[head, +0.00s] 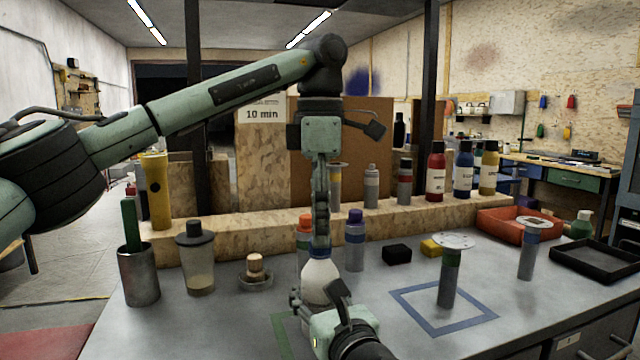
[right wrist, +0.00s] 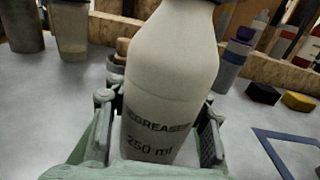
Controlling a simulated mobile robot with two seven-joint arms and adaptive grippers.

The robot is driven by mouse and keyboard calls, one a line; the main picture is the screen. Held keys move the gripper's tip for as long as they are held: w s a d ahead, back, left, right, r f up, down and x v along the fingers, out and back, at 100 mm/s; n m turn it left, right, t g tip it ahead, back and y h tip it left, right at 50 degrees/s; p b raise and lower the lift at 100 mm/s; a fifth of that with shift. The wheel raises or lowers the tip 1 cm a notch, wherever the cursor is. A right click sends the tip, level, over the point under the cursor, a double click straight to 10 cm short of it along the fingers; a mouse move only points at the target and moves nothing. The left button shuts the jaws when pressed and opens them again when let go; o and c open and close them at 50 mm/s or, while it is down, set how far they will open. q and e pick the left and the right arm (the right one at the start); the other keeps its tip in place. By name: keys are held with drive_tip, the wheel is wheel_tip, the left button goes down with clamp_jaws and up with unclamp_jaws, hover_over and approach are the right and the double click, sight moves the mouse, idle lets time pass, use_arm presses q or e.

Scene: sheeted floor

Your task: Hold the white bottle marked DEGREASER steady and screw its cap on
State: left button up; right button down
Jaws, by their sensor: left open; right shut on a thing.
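The white bottle marked DEGREASER (right wrist: 160,90) stands upright, and its white shoulder shows in the head view (head: 321,279). My right gripper (head: 316,302) is shut on its lower body, with a finger on each side in the right wrist view (right wrist: 157,118). A blue cap (head: 320,252) shows at the bottle's top, and its edge shows at the top of the right wrist view. My left gripper (head: 320,236) points straight down over the cap and is open. I cannot tell whether its fingers touch the cap or how far the cap is on.
Orange-capped (head: 304,226) and purple-capped (head: 355,243) bottles stand close behind. A shaker (head: 198,262) and metal cup (head: 140,277) stand left. A blue outlined square (head: 478,318), a white-topped cylinder (head: 449,278), an orange bin (head: 493,226) and a black tray (head: 590,270) are right.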

use_arm(q)
wheel_tip(320, 180, up, 10)
idle(0.3)
use_arm(e)
drive_tip(key=c, duration=0.6)
unclamp_jaws()
drive_tip(key=shift+c, duration=0.2)
drive_tip(key=shift+s, duration=0.1)
drive_tip(key=v, duration=1.2)
